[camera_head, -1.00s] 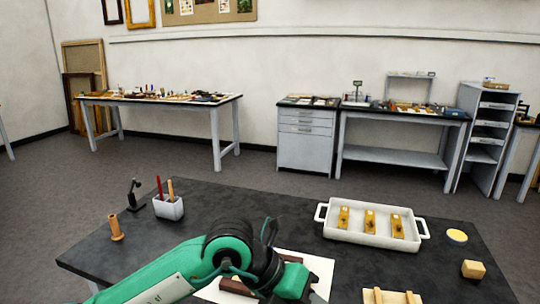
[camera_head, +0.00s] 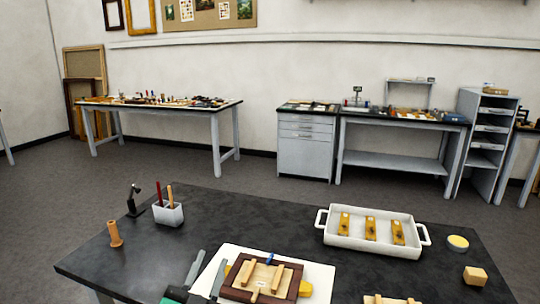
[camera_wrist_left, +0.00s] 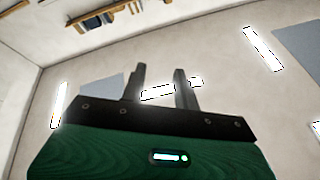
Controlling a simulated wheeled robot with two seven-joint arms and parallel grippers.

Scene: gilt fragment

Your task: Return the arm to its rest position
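My left gripper (camera_head: 211,258) is at the bottom of the head view, low at the table's near edge, left of the dark wooden frame piece. In the left wrist view its two fingers (camera_wrist_left: 161,78) are apart with nothing between them, so it is open and empty. The frame piece (camera_head: 236,293), with pale wooden strips on it, lies on a white sheet (camera_head: 319,272) on the dark table (camera_head: 230,216). My right gripper is not in view.
A white tray (camera_head: 361,243) holds three yellow pieces. A pen cup (camera_head: 168,214), a small black stand (camera_head: 133,203) and a wooden cylinder (camera_head: 114,234) stand at left. A yellow round dish (camera_head: 457,243) and a wooden block (camera_head: 475,276) are at right.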

